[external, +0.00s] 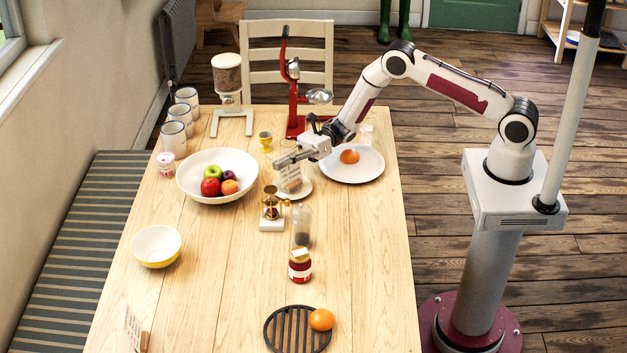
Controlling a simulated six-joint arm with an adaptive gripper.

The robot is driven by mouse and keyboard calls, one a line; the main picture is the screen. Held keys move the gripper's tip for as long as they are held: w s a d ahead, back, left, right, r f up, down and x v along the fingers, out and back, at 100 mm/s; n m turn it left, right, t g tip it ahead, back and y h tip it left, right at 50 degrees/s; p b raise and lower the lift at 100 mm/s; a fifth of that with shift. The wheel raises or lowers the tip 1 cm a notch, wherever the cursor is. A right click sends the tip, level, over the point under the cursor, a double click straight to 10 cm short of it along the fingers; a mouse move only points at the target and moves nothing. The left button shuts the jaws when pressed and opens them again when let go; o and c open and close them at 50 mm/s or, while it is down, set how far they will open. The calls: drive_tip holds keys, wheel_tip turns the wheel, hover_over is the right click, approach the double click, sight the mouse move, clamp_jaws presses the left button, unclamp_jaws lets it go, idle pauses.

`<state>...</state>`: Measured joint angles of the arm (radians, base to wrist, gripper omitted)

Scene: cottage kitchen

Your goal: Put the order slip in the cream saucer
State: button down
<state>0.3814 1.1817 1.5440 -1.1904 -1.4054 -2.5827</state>
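A small upright slip with printed lines (291,180), which looks like the order slip, stands or hangs at a small cream saucer (306,193) near the middle of the table. Its lower edge is over the saucer's left part; I cannot tell whether it touches. My gripper (281,161) reaches in from the right, its fingers pointing left just above the slip and hiding its top edge. The fingers look close together, but whether they grip the slip is too small to tell. Another printed card (132,328) stands in a wooden holder at the front left.
A white plate with an orange-brown item (350,156) lies right of the saucer. A fruit bowl (196,187) is at left. A brass device (272,207), a glass shaker (302,226) and a red jar (300,268) stand in front. A red press (293,95) stands behind.

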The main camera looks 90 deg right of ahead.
drive_tip(key=shift+f, duration=0.65)
drive_tip(key=shift+f, duration=0.2)
drive_tip(key=c, duration=2.3)
unclamp_jaws()
drive_tip(key=shift+r, duration=0.2)
drive_tip(key=v, duration=1.2)
drive_tip(key=shift+r, duration=0.15)
